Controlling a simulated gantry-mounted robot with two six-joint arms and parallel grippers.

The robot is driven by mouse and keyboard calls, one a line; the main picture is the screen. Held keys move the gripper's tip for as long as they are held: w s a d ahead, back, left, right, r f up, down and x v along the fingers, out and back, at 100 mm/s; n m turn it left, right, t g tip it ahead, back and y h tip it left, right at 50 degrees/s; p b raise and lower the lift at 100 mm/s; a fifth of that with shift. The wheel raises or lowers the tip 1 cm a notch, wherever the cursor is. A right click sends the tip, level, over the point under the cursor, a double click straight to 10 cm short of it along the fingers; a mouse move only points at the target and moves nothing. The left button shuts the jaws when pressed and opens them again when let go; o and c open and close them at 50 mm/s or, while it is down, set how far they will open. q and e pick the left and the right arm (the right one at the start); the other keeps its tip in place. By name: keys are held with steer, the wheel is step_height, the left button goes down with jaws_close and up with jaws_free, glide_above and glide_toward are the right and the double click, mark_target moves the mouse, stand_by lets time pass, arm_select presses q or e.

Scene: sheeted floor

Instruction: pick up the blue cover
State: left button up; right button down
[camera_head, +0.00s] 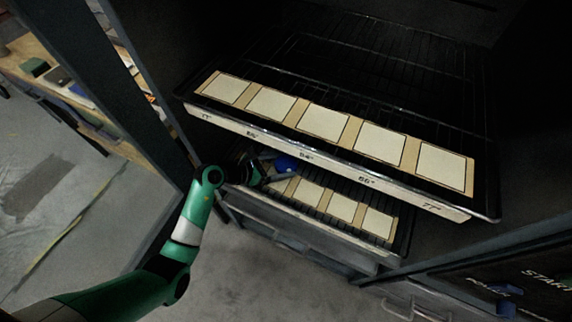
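A small round blue thing (286,164), which looks like the blue cover, is at the left end of the lower shelf, just under the front edge of the upper shelf. My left gripper (275,167) reaches in from the left, with its fingertips at the blue thing. One finger shows above left of it and one below. The view is too small and dark to tell whether they touch or hold it. My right gripper is out of view.
The upper wire rack (395,178) with a row of pale square plates overhangs the lower shelf (400,232), which holds similar plates. A dark cabinet post (125,95) stands left. A dark panel (535,285) with blue parts is lower right. Bare floor (270,285) lies in front.

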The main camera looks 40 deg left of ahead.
arm_select(q)
steer(key=c, duration=0.7)
steer(key=shift+c, duration=0.8)
steer(key=shift+r, duration=0.2)
